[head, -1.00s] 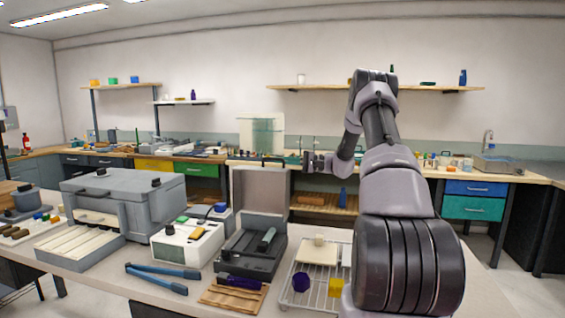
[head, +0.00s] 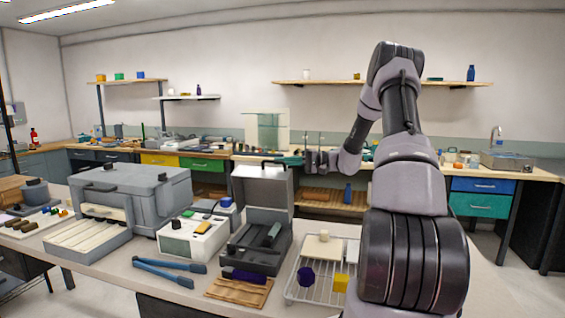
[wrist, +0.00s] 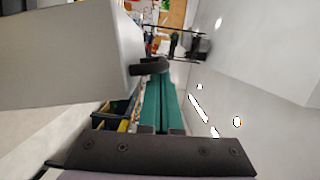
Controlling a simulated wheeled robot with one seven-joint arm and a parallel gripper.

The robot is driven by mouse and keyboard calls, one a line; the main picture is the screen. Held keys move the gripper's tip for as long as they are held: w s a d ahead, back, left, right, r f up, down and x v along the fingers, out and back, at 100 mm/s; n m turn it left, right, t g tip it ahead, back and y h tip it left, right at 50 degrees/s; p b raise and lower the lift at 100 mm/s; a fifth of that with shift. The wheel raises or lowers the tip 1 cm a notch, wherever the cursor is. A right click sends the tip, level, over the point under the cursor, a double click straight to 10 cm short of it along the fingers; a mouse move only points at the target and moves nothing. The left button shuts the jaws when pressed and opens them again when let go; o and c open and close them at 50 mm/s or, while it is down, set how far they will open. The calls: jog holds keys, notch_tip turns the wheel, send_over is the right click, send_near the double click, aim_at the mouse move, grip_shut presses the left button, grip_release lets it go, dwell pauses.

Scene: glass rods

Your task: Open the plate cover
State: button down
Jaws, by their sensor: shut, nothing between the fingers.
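The plate cover (head: 262,190) is the pale grey lid of a dark grey box (head: 252,262) on the front bench. It stands upright, open, with a dark handle (head: 268,163) at its top edge. The wrist view shows a large grey panel, which looks like the cover (wrist: 60,55), with its dark handle (wrist: 150,66) close ahead. My gripper (head: 314,154) is right of the cover's top edge in the head view, small and apart from it there. It is shut and empty. The exact gap to the handle cannot be told.
A green-grey bar (head: 272,233) lies inside the box. A wire rack (head: 318,285) with a purple piece and a yellow cube stands to its right. A white device (head: 193,238) stands left, blue tongs (head: 165,270) lie in front of it. Free air lies right of the cover.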

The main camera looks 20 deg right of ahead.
jog(key=v, duration=1.1)
jog(key=s+a+r+n+g+h, duration=0.1)
jog(key=s+a+r+g+h, duration=0.1)
jog(key=s+a+r+h, duration=0.35)
jog(key=s+a+r+g+h, duration=0.2)
jog(key=s+a+g, duration=0.1)
jog(key=s+a, duration=0.5)
jog(key=s+a+r+m+t+h, duration=0.1)
jog(key=s+r+t+h, duration=0.2)
jog(key=s, duration=0.6)
jog(key=s+a+r+t+h, duration=0.1)
jog(key=s+r+t+h, duration=0.2)
jog(key=s, duration=0.6)
jog(key=shift+s+a+r+m+h, duration=0.35)
jog(key=shift+s+a+m+h, duration=0.05)
jog(key=shift+h, duration=0.25)
